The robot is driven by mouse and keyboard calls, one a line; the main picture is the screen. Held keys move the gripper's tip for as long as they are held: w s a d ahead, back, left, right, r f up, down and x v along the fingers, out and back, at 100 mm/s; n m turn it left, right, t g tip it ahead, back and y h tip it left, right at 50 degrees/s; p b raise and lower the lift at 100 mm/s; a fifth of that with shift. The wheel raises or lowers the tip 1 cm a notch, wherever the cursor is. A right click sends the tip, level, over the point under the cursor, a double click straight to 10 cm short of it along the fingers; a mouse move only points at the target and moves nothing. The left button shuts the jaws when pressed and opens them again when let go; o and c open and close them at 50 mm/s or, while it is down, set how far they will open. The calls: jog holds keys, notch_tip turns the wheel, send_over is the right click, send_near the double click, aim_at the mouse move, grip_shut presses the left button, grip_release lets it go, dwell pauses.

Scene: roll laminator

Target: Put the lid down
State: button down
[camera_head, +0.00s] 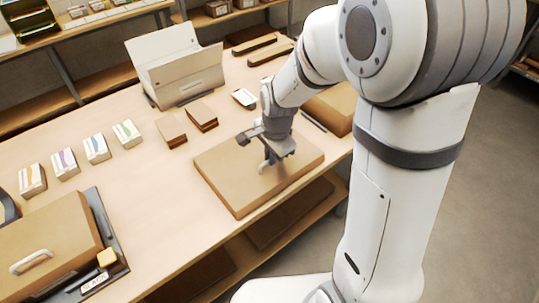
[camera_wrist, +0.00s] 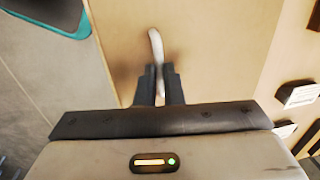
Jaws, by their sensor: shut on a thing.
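A flat tan lid (camera_head: 225,180) lies level at the front edge of the table, below my gripper (camera_head: 272,157) in the head view. In the wrist view the lid (camera_wrist: 215,50) fills the middle of the picture, with a pale curved handle (camera_wrist: 156,47) standing on it. My gripper (camera_wrist: 158,88) is shut on this handle, with the fingers on either side of its near end. The fingers and wrist hide part of the handle. I cannot tell whether the lid touches the tabletop or hangs just above it.
A tan box with a white handle (camera_head: 30,262) sits in a dark base at the lower left. Several small labelled packs (camera_head: 66,164) stand left. Brown blocks (camera_head: 201,117) and an open beige unit (camera_head: 175,68) are behind. Bare wooden table (camera_head: 150,195) lies left of the lid.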

jog(key=shift+f, duration=0.25)
jog(key=c, duration=1.6)
grip_release()
jog(key=shift+o, duration=0.2)
jog(key=shift+r, duration=0.1)
notch_tip(320, 180, up, 11)
jog(key=s, duration=0.1)
jog(key=s+d+r+n+t, duration=0.1)
jog(key=s+d+r+n, duration=0.1)
jog(key=s+d+n, duration=0.8)
jog(key=s+n, duration=0.1)
jog(key=s, duration=0.3)
jog(key=shift+s+d+r+t+h, duration=0.2)
jog(key=shift+d+t+h, duration=0.1)
jog(key=shift+d+h, duration=0.1)
